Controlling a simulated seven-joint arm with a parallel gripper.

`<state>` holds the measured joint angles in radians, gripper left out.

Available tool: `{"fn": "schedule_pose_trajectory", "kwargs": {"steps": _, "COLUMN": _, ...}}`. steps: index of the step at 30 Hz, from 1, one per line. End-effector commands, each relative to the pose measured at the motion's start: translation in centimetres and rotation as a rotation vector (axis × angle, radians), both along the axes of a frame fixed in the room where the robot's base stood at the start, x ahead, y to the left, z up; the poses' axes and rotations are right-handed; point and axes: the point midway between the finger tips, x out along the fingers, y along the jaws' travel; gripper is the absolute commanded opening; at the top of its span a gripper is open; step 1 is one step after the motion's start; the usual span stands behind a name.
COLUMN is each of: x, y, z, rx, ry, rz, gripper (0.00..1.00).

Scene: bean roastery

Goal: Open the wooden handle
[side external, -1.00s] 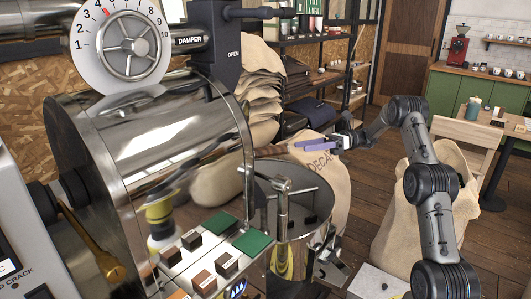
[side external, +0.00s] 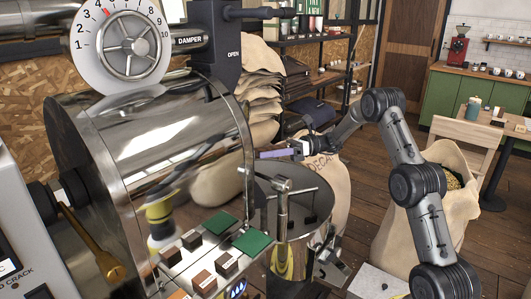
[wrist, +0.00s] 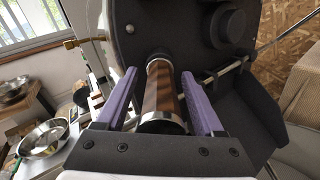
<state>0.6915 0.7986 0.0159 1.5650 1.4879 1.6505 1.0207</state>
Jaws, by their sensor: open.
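The wooden handle (wrist: 163,88) is a brown cylinder with metal collars, projecting from the dark front plate of the roaster (wrist: 205,55) in the wrist view. My gripper (wrist: 159,79) is open, with one purple finger on each side of the handle. The fingers look apart from the handle, with a narrow gap on each side. In the side view my gripper (side external: 268,154) is level beside the roaster's front rim, and the handle is mostly hidden behind the fingers.
The round metal cooling bin (side external: 292,205) with its upright post (side external: 282,210) stands just below my gripper. Burlap sacks (side external: 262,85) are stacked behind. An open bean sack (side external: 432,200) stands at right beside my arm. Metal bowls (wrist: 44,138) sit at left in the wrist view.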

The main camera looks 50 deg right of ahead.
Motion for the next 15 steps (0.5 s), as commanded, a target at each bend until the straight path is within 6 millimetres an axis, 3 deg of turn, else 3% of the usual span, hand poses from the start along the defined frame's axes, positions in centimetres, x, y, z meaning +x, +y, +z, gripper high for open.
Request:
{"fn": "schedule_pose_trajectory", "kwargs": {"steps": 7, "x": 0.04, "y": 0.06, "z": 0.0, "rx": 0.0, "ry": 0.0, "rz": 0.0, "gripper": 0.7}}
{"fn": "schedule_pose_trajectory", "kwargs": {"steps": 15, "x": 0.02, "y": 0.05, "z": -0.01, "rx": 0.0, "ry": 0.0, "rz": 0.0, "gripper": 0.21}}
